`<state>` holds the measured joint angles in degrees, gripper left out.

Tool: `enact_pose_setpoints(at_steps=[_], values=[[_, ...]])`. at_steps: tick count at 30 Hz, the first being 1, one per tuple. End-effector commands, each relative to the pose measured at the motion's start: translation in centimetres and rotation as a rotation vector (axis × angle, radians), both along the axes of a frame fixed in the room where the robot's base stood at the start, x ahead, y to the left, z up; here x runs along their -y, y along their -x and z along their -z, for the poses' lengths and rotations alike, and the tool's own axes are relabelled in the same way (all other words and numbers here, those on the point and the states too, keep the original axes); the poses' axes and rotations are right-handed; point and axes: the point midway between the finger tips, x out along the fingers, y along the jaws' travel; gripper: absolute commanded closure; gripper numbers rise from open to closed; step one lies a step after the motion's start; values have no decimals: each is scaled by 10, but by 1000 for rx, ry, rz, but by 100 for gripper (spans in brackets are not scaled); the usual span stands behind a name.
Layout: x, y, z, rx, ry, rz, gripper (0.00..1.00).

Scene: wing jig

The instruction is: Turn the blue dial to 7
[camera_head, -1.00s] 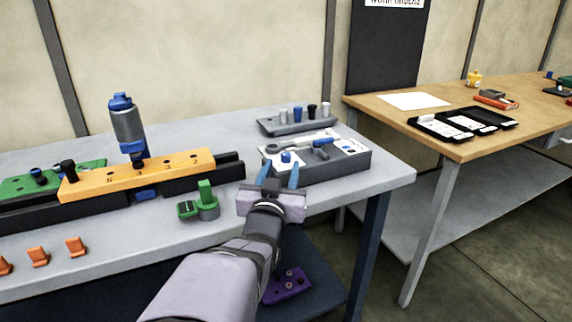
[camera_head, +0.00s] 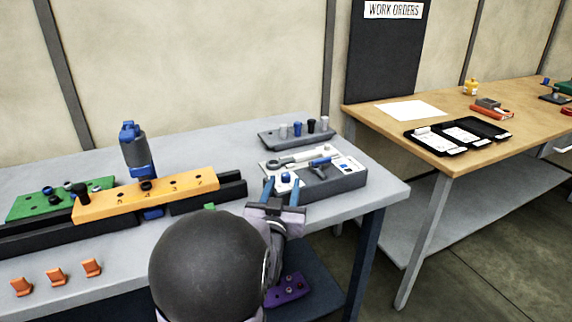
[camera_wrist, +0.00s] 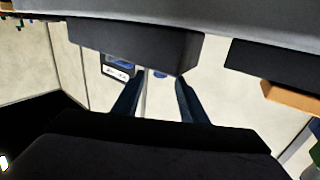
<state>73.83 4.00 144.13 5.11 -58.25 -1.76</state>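The blue dial (camera_head: 286,177) is a small blue knob on the light top of a grey box (camera_head: 338,184), near the box's left front end. Its number marks are too small to read. My gripper (camera_head: 281,184) has two blue fingers standing apart. Their tips are at the left front end of the box, one on each side of the dial in the picture. I cannot tell whether they touch it. In the wrist view the fingers (camera_wrist: 158,90) are also apart, with a small blue patch just beyond them that I cannot identify for certain.
A blue lever (camera_head: 320,161) is close by on the box top. A grey rack of pegs (camera_head: 297,135) stands behind. A yellow numbered bar (camera_head: 130,201) with a grey-blue tool (camera_head: 138,150) is at left. Orange clips (camera_head: 56,277) lie in front.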

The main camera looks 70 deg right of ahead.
Motion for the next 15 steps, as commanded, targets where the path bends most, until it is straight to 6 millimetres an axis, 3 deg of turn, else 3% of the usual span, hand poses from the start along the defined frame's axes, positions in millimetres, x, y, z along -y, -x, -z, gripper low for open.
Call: enact_pose_setpoints(at_steps=[6,15], values=[[2,-1,-3,0,-6,-3,61],[40,-9,0,1,-1,-4,61]])
